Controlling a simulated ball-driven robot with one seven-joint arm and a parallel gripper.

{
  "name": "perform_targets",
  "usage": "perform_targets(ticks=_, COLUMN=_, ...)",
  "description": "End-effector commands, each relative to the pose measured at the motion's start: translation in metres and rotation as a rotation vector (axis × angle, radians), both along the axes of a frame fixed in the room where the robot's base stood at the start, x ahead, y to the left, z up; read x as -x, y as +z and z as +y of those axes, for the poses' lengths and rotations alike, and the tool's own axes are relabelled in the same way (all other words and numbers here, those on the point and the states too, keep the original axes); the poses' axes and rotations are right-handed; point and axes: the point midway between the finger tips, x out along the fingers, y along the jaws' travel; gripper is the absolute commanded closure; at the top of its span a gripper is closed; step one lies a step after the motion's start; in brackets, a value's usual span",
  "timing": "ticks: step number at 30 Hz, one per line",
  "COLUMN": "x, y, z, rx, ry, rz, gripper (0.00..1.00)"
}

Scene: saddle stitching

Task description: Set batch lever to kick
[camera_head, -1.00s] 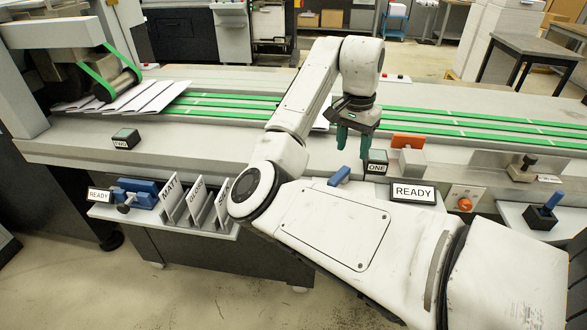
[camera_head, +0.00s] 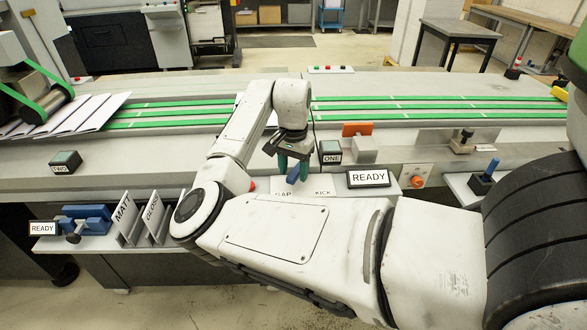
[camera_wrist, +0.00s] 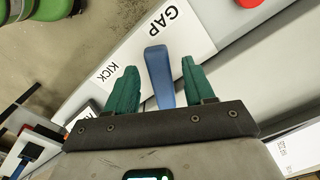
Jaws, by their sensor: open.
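The batch lever is a blue handle (camera_head: 292,175) beside a white plate marked GAP and KICK (camera_head: 322,193). In the wrist view the blue lever (camera_wrist: 160,77) stands between the two green fingers of my gripper (camera_wrist: 159,68), with a visible space on each side. The KICK word (camera_wrist: 108,72) lies to the lever's left and the GAP word (camera_wrist: 174,22) above it. In the head view my gripper (camera_head: 294,165) is open and points down at the lever. The lever's base is hidden.
A READY sign (camera_head: 368,178) and a box marked ONE (camera_head: 331,152) stand right of my gripper. A red knob shows in the wrist view (camera_wrist: 248,2). Another blue lever (camera_head: 491,170) stands farther right. Upright MATT and GLOSS plates (camera_head: 125,218) stand at left.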

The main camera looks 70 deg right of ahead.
Motion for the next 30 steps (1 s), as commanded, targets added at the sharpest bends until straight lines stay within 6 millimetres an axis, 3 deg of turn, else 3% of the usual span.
perform_targets(ticks=9, x=0.0000, y=-0.0032, z=0.0000, rx=0.000, ry=0.000, rz=0.000, gripper=0.47)
perform_targets(ticks=26, x=-0.0001, y=-0.0028, z=-0.0001, rx=0.000, ry=0.000, rz=-0.001, gripper=0.99)
perform_targets(ticks=30, x=-0.0002, y=-0.0027, z=-0.0001, rx=0.000, ry=0.000, rz=-0.001, gripper=1.00)
